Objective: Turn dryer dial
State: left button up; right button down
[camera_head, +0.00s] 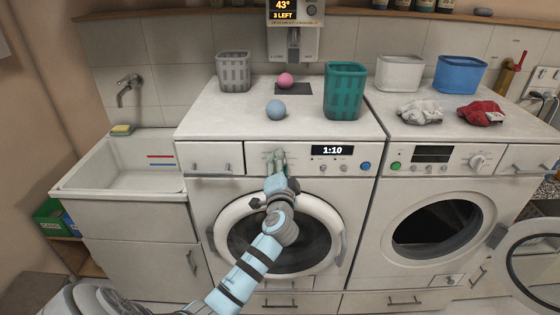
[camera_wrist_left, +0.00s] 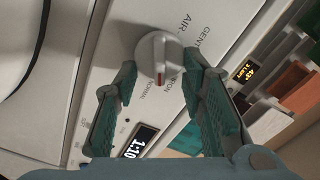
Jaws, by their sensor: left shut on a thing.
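The dial (camera_wrist_left: 153,50) of the left machine is a round pale knob with a raised grip and a red mark. The wrist view shows lettering around it, including "AIR" and "NORMAL" in part. My left gripper (camera_head: 276,159) reaches up to the control panel, left of the lit 1:10 display (camera_head: 332,150). In the left wrist view its two teal fingers (camera_wrist_left: 159,72) are shut on the dial, one on each side. In the head view the gripper mostly hides the dial. My right gripper is not in view.
The left machine's round door (camera_head: 225,213) is shut, below my arm. The right machine has its own dial (camera_head: 479,162) and its door (camera_head: 535,262) stands open. Baskets, two balls and cloths sit on top. A sink (camera_head: 125,185) is at left.

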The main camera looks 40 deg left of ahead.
pick_arm(q)
jog(key=shift+f+m+p, duration=0.2)
jog(key=shift+m+p, duration=0.4)
jog(key=shift+m, duration=1)
jog(key=shift+f, duration=0.1)
jog(key=o, duration=1.1)
jog(key=shift+d, duration=0.15)
jog(key=v, duration=1.2)
jog(key=shift+w, duration=0.1)
